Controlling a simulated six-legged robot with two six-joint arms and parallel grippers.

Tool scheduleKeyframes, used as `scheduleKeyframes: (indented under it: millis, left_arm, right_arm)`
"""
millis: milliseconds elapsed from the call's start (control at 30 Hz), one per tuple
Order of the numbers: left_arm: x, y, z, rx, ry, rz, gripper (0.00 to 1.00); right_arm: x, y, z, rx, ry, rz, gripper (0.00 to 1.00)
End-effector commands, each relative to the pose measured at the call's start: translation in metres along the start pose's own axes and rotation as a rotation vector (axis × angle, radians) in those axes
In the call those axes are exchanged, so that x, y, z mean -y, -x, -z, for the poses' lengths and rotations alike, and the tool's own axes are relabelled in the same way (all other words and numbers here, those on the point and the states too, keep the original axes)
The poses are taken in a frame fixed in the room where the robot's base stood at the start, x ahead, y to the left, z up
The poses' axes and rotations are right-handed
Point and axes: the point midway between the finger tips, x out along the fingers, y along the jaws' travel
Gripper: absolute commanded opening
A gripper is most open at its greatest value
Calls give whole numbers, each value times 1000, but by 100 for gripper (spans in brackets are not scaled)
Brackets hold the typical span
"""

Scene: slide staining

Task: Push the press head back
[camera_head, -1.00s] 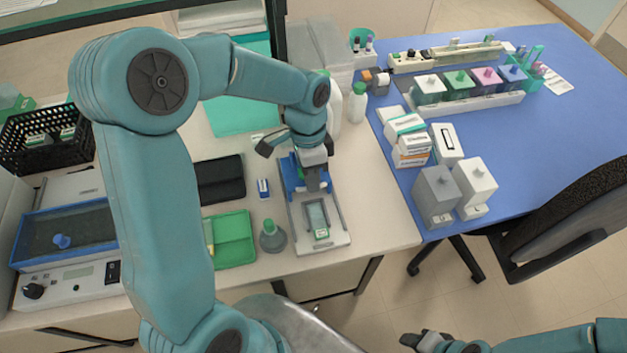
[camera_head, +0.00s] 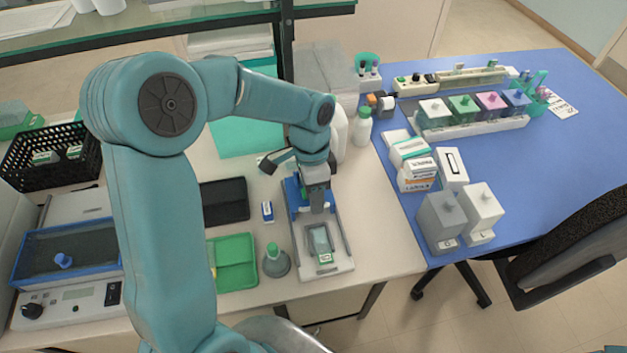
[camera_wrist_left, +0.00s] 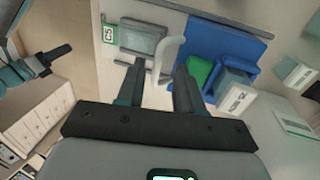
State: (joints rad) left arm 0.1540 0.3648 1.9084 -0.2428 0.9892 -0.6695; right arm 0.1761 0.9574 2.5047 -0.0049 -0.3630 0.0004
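The press (camera_head: 328,262) stands near the front edge of the white bench, with a pale base, side rails and a blue body (camera_head: 291,196) at its rear. A slide with a green-edged label (camera_head: 322,243) lies on its front part. My left gripper (camera_head: 318,209) is down over the press and hides much of its head. In the left wrist view my left gripper (camera_wrist_left: 158,78) has its fingers apart, with a pale upright handle (camera_wrist_left: 171,52) near the right finger; contact is unclear. The blue body (camera_wrist_left: 222,50) also shows there. My right gripper (camera_wrist_left: 52,57) shows at the left there, its opening unclear.
Cartons and grey containers (camera_head: 440,222) stand on the blue table to the right.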

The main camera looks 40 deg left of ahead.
Motion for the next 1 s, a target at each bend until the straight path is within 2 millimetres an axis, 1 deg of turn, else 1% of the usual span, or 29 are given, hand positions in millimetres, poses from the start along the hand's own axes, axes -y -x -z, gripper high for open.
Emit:
scheduleKeyframes:
  millis: [67,167,400,500,600,700,800,1000]
  left_arm:
    - [1,8,1,-4,1,4,36]
    - [2,28,1,-7,1,6,36]
    - [1,92,1,-7,0,8,36]
    - [1,117,1,-7,-1,7,36]
    - [0,137,1,-5,0,6,36]
    - [0,151,1,-4,0,6,36]
    - [0,159,1,-3,0,5,36]
    - [0,162,0,-1,0,4,36]
  right_arm:
    - [0,-1,0,0,0,0,47]
    - [-1,-4,0,0,0,0,47]
    - [-2,-7,0,0,0,0,47]
    - [-2,-7,0,0,0,0,47]
    - [-2,-7,0,0,0,0,47]
    - [-2,-6,0,0,0,0,47]
    - [-2,-6,0,0,0,0,47]
    - [-2,-6,0,0,0,0,47]
